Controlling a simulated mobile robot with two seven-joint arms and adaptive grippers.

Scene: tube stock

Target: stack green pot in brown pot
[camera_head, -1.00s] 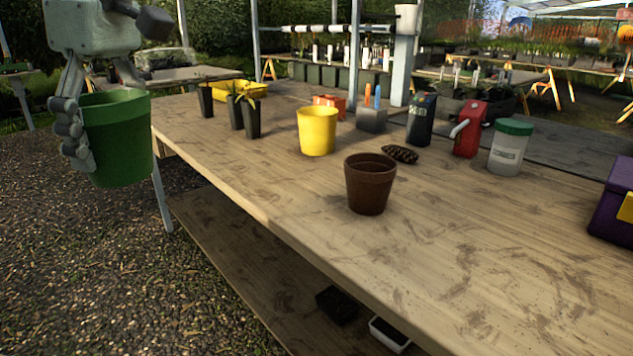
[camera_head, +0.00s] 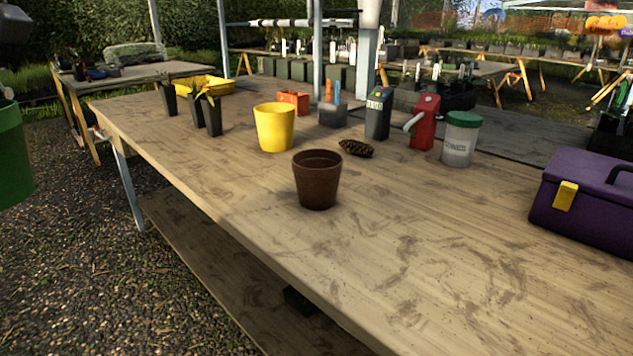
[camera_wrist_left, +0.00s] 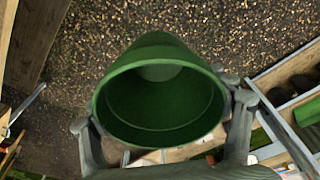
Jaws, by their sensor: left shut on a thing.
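The green pot (camera_head: 12,155) is cut off by the left edge of the head view, clear of the table's left side. In the left wrist view the green pot (camera_wrist_left: 160,100) fills the middle, its open mouth facing the camera, empty inside. My left gripper (camera_wrist_left: 162,110) is shut on it, one finger on each side. The brown pot (camera_head: 317,180) stands upright on the wooden table near its front edge. Its mouth is open and it looks empty, though its bottom is hidden. My right gripper is not in view.
Behind the brown pot are a yellow pot (camera_head: 274,127), a pine cone (camera_head: 356,149), black seedling pots (camera_head: 204,115) and several bottles and jars. A purple toolbox (camera_head: 590,198) sits at the right. The table (camera_head: 420,260) is bare in front and right of the brown pot.

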